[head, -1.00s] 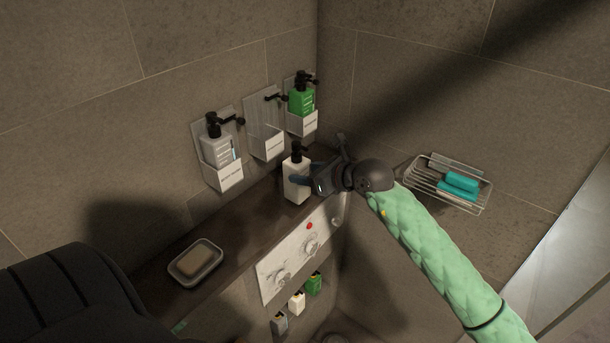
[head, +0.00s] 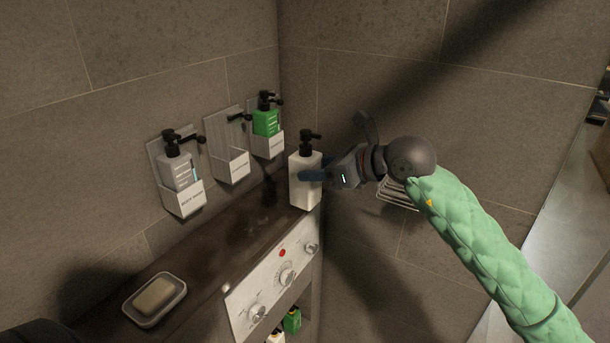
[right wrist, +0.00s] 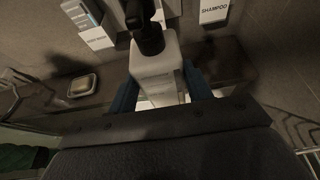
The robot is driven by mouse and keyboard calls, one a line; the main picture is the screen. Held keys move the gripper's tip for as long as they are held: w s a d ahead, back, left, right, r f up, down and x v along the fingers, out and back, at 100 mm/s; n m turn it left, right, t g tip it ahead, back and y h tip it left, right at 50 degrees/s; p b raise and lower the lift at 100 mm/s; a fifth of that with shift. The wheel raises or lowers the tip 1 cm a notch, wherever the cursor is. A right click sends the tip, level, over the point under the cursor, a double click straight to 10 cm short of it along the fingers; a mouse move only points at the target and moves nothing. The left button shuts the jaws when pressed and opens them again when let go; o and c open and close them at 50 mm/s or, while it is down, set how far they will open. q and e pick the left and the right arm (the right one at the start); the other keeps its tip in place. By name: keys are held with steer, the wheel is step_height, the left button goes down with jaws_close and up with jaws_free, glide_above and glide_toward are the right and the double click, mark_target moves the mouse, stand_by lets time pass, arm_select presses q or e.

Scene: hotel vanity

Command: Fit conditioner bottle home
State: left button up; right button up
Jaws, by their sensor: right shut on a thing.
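The conditioner bottle, a white pump bottle (head: 304,180) with a black pump head, is upright in my right gripper (head: 312,176). The gripper is shut on its body from the right, and the bottle appears clear of the dark ledge, in front of the wall holders. In the right wrist view the bottle (right wrist: 157,72) stands between the blue fingers, pump toward the wall. The middle wall holder (head: 232,166) is empty, with a white labelled cup and a black arm at its top. My left gripper is not in view.
A grey body wash bottle (head: 180,170) fills the left holder and a green bottle (head: 266,121) the right one. A soap dish (head: 155,300) sits on the ledge (head: 215,258). A control panel with knobs (head: 275,280) fronts it. A wire rack (head: 398,194) is partly hidden behind my right arm.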

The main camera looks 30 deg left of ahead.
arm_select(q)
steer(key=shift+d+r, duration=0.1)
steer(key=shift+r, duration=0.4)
arm_select(e)
steer(key=shift+d+r, duration=0.25)
steer(key=shift+d, duration=0.1)
